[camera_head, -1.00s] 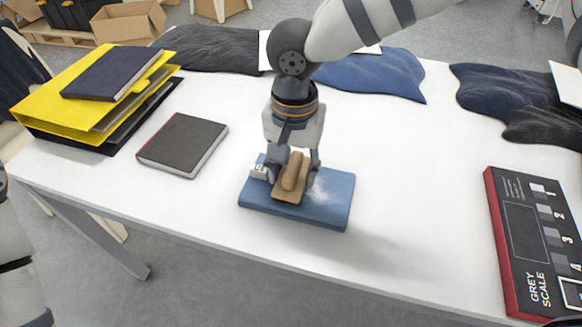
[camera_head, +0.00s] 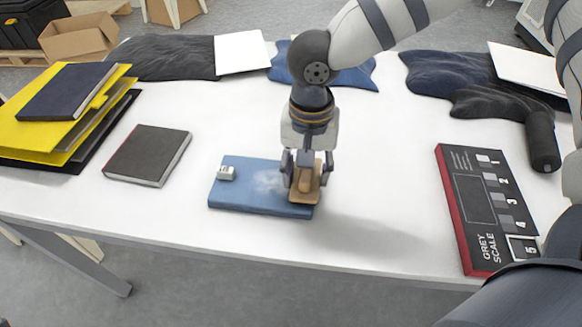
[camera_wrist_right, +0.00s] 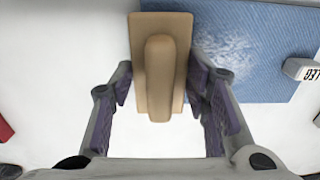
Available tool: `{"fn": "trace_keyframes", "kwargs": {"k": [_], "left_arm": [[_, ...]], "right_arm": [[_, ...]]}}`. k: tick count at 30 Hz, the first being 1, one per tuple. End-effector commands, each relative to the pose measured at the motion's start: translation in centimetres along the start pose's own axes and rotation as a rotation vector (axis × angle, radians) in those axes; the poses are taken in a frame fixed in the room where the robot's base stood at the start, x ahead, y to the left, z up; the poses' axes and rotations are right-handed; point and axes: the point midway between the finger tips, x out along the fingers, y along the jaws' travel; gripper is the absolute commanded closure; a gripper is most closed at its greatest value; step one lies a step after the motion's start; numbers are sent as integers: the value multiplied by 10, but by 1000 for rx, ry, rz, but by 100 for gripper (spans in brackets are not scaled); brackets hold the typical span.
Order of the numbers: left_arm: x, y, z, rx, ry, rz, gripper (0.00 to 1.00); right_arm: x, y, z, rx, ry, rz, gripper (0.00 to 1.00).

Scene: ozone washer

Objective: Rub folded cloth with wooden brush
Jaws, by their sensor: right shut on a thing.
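The folded blue cloth (camera_head: 245,200) lies flat near the table's front edge, with a pale, whitish worn patch on top. It also shows in the right wrist view (camera_wrist_right: 265,75). My right gripper (camera_head: 304,178) is over the cloth's right end, shut on the wooden brush (camera_head: 306,192). In the right wrist view, the brush (camera_wrist_right: 160,65) sits between the fingers (camera_wrist_right: 160,90), its block overlapping the cloth's edge. I cannot tell how firmly its underside touches the cloth. My left gripper is not in view.
A small white tag (camera_head: 226,173) sits on the cloth's left end. A dark book (camera_head: 147,155) and yellow binder (camera_head: 100,105) are left. The grey scale board (camera_head: 480,205) is right. Dark garments (camera_head: 170,57) lie behind. White table (camera_head: 385,170) is clear between cloth and board.

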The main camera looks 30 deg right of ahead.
Motion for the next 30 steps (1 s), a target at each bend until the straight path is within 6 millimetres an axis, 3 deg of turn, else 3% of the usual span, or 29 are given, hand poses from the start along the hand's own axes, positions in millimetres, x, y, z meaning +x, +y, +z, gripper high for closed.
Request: {"fn": "trace_keyframes", "kwargs": {"k": [9,30], "left_arm": [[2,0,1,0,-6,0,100],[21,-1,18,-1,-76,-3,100]], "right_arm": [[2,5,0,-1,-2,1,79],[4,-57,0,-1,-3,2,79]]}}
